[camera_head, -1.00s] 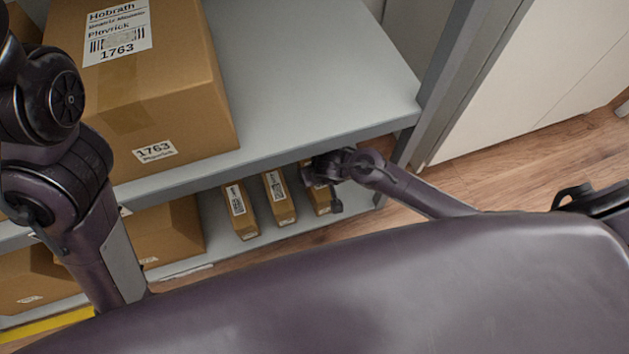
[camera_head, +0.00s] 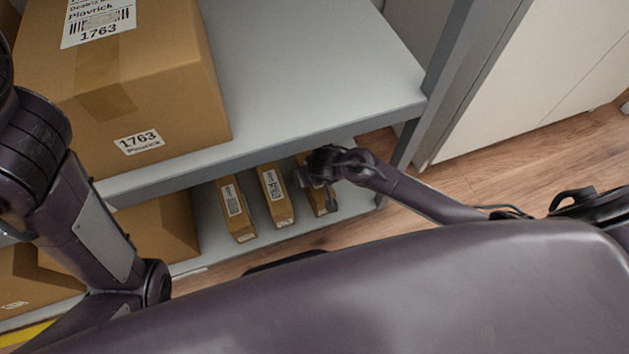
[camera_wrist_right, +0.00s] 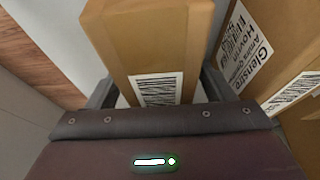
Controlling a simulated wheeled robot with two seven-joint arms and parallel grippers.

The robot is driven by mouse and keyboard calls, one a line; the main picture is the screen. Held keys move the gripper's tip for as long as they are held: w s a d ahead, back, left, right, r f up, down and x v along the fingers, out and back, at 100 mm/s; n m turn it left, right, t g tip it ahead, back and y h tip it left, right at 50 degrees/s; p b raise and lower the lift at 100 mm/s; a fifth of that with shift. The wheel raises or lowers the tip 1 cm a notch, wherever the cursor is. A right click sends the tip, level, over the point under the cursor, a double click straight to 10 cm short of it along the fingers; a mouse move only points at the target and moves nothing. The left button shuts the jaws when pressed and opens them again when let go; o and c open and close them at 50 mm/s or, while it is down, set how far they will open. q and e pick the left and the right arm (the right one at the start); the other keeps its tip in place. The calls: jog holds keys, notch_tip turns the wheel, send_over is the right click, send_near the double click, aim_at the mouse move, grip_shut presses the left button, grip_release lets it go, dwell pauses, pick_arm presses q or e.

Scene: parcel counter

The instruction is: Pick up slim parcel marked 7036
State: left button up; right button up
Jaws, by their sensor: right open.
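Three slim brown parcels stand on the lower shelf in the head view: a left one (camera_head: 236,211), a middle one (camera_head: 275,196) and a right one (camera_head: 305,160). I cannot read 7036 on any of them. My right gripper (camera_head: 318,178) is at the right parcel and hides much of it. In the right wrist view this parcel (camera_wrist_right: 150,45) shows a barcode label, partly covered by the gripper body. The open right gripper (camera_wrist_right: 158,92) has one finger on each side of it; contact is not clear. My left arm is at the left, its gripper out of view.
A large box marked 1763 (camera_head: 150,85) stands on the upper shelf (camera_head: 300,60), whose front edge overhangs the slim parcels. A larger box (camera_head: 165,230) is left of them. A shelf post (camera_head: 440,80) stands at the right. A neighbouring parcel (camera_wrist_right: 270,40) is close at right in the wrist view.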

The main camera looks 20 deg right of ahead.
jog(key=shift+f, duration=0.2)
dwell(0.3)
jog(key=c, duration=1.3)
jog(key=shift+r, duration=0.1)
